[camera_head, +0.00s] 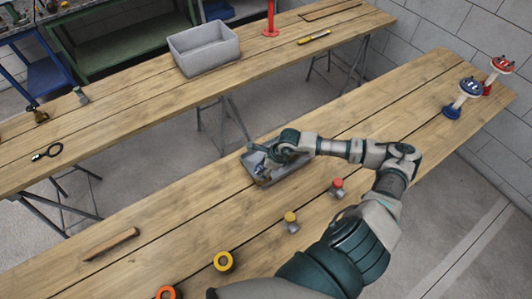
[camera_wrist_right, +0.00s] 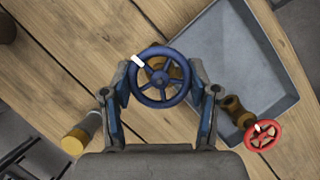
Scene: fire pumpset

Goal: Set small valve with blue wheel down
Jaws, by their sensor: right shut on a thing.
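My right gripper (camera_head: 262,165) is over the grey tray (camera_head: 285,176) on the near wooden table. In the right wrist view, its fingers (camera_wrist_right: 165,100) are shut on the small valve with blue wheel (camera_wrist_right: 160,78). The blue wheel faces the camera, and part of the brass body shows behind it. The grey tray (camera_wrist_right: 225,55) lies beyond the valve; I cannot tell whether the valve touches it. A red-wheeled valve (camera_wrist_right: 263,135) with a brass body lies to the right, overlapping the tray edge in the picture. My left gripper is not in view.
Small fittings with yellow (camera_head: 290,222) and red (camera_head: 337,188) caps stand right of the tray. Yellow (camera_head: 223,262) and orange (camera_head: 167,292) rings lie nearer. Blue (camera_head: 462,98) and red (camera_head: 498,72) wheeled valves stand far right. A larger grey bin (camera_head: 204,47) sits on the back table.

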